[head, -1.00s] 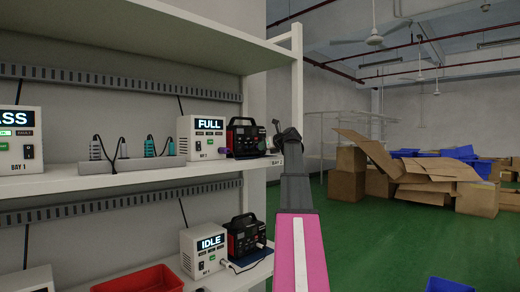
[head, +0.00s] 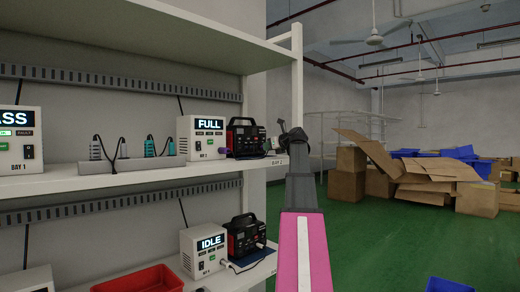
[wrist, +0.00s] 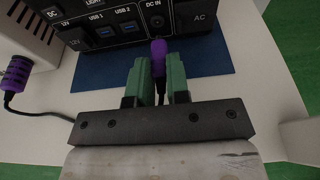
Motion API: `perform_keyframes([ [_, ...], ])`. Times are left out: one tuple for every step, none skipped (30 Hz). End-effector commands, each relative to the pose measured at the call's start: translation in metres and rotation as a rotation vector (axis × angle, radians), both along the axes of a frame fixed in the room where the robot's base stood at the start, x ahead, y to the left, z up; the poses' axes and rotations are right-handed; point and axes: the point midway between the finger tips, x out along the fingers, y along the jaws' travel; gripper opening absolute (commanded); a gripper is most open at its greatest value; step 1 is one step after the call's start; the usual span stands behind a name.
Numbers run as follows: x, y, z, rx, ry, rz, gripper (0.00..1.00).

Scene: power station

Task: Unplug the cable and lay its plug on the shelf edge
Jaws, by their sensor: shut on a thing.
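My gripper (wrist: 157,72) is shut on a purple plug (wrist: 158,56) between its green fingers in the wrist view. The plug's tip is just short of the round DC IN socket (wrist: 156,22) on the black power station (wrist: 105,28), with the socket face showing beyond it. Its black cable (wrist: 40,113) runs left to a second purple plug (wrist: 17,74) at the white charger. In the head view my gripper (head: 280,132) is right of the power station (head: 245,139), at the shelf edge (head: 215,172). The held plug is hidden there. The charger (head: 202,138) shows FULL.
A blue mat (wrist: 205,62) lies under the power station. Bare white shelf surrounds it in the wrist view. A power strip (head: 130,163) stands left of the charger. The lower shelf holds an IDLE charger (head: 203,252), another black station (head: 245,236) and a red bin (head: 140,280).

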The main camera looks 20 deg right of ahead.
Motion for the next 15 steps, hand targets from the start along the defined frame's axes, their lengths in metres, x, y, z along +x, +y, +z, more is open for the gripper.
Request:
perform_keyframes([
  [-0.0022, -0.0004, -0.0002, 0.0, 0.0, 0.0, 0.0],
  [-0.0031, -0.0008, -0.0001, 0.0, 0.0, 0.0, 0.0],
  [-0.0043, -0.0012, -0.0001, 0.0, 0.0, 0.0, 0.0],
  [-0.0051, -0.0014, -0.0001, 0.0, 0.0, 0.0, 0.0],
  [-0.0058, -0.0016, -0.0001, 0.0, 0.0, 0.0, 0.0],
  [-0.0065, -0.0019, -0.0001, 0.0, 0.0, 0.0, 0.0],
  [-0.0069, -0.0021, -0.0001, 0.0, 0.0, 0.0, 0.0],
  [-0.007, -0.0021, 0.0, 0.0, 0.0, 0.0, 0.0],
  [-0.007, -0.0021, 0.0, 0.0, 0.0, 0.0, 0.0],
  [-0.0069, -0.0022, 0.0, 0.0, 0.0, 0.0, 0.0],
  [-0.0069, -0.0021, 0.0, 0.0, 0.0, 0.0, 0.0],
  [-0.0069, -0.0022, 0.0001, 0.0, 0.0, 0.0, 0.0],
  [-0.0069, -0.0022, 0.0001, 0.0, 0.0, 0.0, 0.0],
  [-0.0068, -0.0021, 0.0001, 0.0, 0.0, 0.0, 0.0],
  [-0.0069, -0.0022, 0.0001, 0.0, 0.0, 0.0, 0.0],
])
